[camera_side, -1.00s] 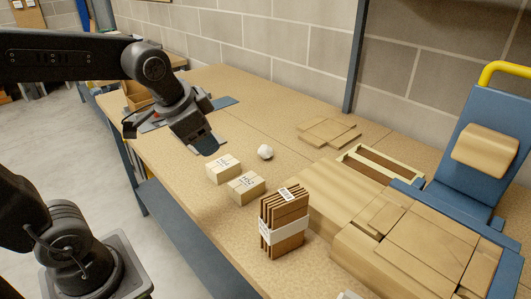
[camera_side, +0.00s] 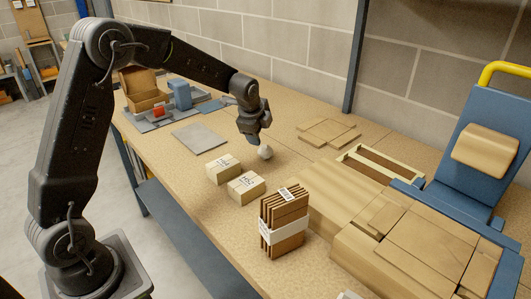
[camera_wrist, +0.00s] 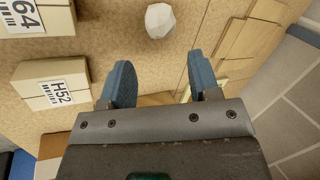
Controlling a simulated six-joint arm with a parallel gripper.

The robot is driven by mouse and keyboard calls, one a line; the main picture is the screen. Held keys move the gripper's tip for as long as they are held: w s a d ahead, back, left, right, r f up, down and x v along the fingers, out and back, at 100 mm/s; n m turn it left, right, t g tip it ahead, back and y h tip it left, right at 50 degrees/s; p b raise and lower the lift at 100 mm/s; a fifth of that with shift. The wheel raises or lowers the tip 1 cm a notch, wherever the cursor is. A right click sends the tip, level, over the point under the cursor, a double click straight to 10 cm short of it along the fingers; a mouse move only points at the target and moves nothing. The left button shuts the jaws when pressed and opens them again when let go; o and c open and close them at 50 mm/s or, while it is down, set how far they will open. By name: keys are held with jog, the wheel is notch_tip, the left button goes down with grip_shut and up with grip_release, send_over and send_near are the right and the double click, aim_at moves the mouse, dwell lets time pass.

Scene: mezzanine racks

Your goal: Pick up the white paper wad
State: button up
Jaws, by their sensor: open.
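The white paper wad (camera_side: 265,152) is a small faceted ball on the tan bench top, behind and right of two small boxes. In the wrist view the wad (camera_wrist: 160,20) lies near the top edge, ahead of the fingertips and roughly centred between them. My gripper (camera_side: 256,140) points down just left of and slightly above the wad in the side view. In the wrist view its two blue fingers (camera_wrist: 160,75) are spread apart with nothing between them.
Two labelled boxes (camera_side: 246,188) (camera_side: 223,168) sit close in front of the wad. A strapped bundle of brown boards (camera_side: 284,222) stands nearer. Flat cardboard pieces (camera_side: 328,132) lie to the right. A grey plate (camera_side: 199,137) lies left. The wall (camera_side: 290,45) runs behind the bench.

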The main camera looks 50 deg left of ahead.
aim_at(265, 148)
jog(key=x, duration=0.9)
jog(key=shift+w+d+f, duration=0.1)
jog(key=shift+w+f, duration=0.05)
jog(key=shift+f, duration=0.2)
jog(key=shift+c, duration=0.4)
jog(key=c, duration=0.5)
